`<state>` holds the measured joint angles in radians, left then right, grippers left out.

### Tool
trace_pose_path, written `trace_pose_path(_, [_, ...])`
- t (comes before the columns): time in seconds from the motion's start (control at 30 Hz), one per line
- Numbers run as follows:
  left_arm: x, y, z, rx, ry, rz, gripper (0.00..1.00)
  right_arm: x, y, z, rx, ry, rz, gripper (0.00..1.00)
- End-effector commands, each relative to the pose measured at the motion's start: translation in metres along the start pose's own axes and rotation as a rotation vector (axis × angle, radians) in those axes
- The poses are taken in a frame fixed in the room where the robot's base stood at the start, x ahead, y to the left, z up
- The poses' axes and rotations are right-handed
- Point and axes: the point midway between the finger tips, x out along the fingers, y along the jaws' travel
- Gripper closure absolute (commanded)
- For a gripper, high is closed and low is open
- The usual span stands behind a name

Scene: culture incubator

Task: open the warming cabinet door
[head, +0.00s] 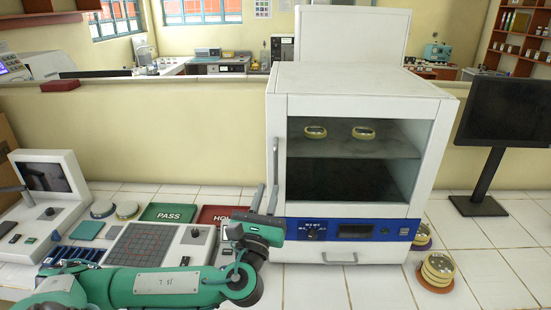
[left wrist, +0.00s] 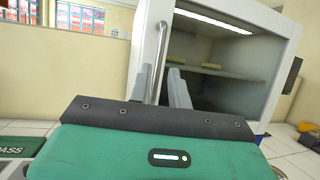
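The white warming cabinet (head: 360,92) stands on the tiled bench, its glass-fronted door (head: 355,160) apparently closed. A vertical bar handle (head: 275,160) runs along the door's left edge; it also shows in the left wrist view (left wrist: 161,45). My left gripper (head: 265,198) is at the handle's lower part, in front of the door's left edge. In the left wrist view its two fingers (left wrist: 160,80) stand apart, with the handle's lower part appearing between them. Whether either finger touches the handle I cannot tell. My right gripper is not in view.
Round dishes (head: 364,133) sit on the shelf behind the glass. A blue control panel (head: 345,230) lies below the door. Stacked dishes (head: 437,270) and a monitor (head: 505,115) stand to the right. PASS (head: 168,213) and red (head: 222,215) mats lie left. Bench before the cabinet is clear.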

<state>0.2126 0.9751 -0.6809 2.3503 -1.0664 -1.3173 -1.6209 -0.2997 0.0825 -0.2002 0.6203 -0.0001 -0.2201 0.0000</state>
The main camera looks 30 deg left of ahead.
Motion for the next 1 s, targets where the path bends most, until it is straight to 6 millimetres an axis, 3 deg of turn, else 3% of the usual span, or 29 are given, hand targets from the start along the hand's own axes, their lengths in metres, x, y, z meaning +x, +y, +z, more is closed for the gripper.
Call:
trace_pose_path(0.03, [0.015,0.001,0.006,0.003,-0.003,0.002,0.81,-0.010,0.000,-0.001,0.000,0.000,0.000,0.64])
trace_pose_path(0.2, [0.051,0.000,0.005,0.001,-0.001,0.002,0.81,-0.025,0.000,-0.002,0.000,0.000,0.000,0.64])
trace_pose_path(0.4, [0.080,0.000,0.003,-0.001,0.001,0.002,0.81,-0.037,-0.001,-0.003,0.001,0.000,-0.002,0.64])
trace_pose_path(0.6, [0.091,0.000,0.000,-0.002,0.003,0.000,0.81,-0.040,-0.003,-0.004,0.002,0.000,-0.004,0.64])
trace_pose_path(0.87, [0.092,0.000,-0.001,-0.002,0.003,0.000,0.81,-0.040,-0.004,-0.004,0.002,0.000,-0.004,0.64])
trace_pose_path(0.97, [0.092,0.000,-0.001,-0.002,0.003,0.000,0.99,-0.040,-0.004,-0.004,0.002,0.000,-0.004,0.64])
trace_pose_path(1.0, [0.092,0.000,-0.001,-0.002,0.003,0.000,1.00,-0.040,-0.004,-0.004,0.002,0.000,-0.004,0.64])
